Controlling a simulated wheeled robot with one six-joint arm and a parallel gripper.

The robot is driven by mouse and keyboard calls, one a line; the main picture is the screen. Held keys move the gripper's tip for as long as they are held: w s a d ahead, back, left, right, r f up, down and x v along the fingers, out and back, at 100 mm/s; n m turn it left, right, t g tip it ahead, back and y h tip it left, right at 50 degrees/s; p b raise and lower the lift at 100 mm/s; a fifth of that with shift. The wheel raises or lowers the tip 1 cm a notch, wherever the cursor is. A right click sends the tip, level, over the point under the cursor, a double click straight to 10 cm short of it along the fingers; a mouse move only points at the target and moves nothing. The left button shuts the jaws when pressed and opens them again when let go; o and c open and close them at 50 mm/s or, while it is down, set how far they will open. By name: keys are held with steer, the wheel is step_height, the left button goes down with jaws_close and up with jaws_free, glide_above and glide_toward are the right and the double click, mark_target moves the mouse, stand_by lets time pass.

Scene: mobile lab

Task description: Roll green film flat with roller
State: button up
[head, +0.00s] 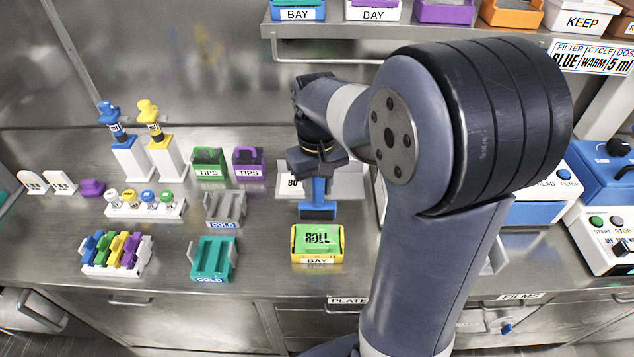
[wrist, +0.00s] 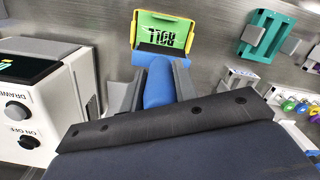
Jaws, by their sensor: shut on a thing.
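The green film (head: 317,237), marked ROLL, lies on a yellow-edged bay block labelled BAY (head: 318,261) near the front of the bench. The film also shows at the top of the wrist view (wrist: 165,32). My gripper (head: 319,168) points down behind the block and is shut on the blue handle of the roller (head: 318,208). In the wrist view the roller's handle (wrist: 158,85) sits between the two fingers of my gripper (wrist: 157,88). The roller head is at the block's far edge; I cannot tell whether it touches the film.
Teal (head: 213,258) and grey (head: 225,208) COLD racks stand left of the bay block. TIPS boxes (head: 208,162) and pipette stands (head: 132,158) are further back left. A plate marked 80 (head: 347,184) lies behind the roller. A button-panel machine (head: 606,245) is at right.

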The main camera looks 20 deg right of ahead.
mark_target(318, 205)
steer(key=shift+f+b, duration=1.9)
steer(key=shift+f, duration=1.2)
steer(key=shift+f, duration=0.45)
steer(key=shift+w+d, duration=0.1)
steer(key=shift+w, duration=0.15)
steer(key=shift+w+r, duration=0.1)
steer(key=shift+w+d, duration=0.1)
steer(key=shift+w, duration=0.05)
steer(key=shift+w+d, duration=0.1)
steer(key=shift+w, duration=0.25)
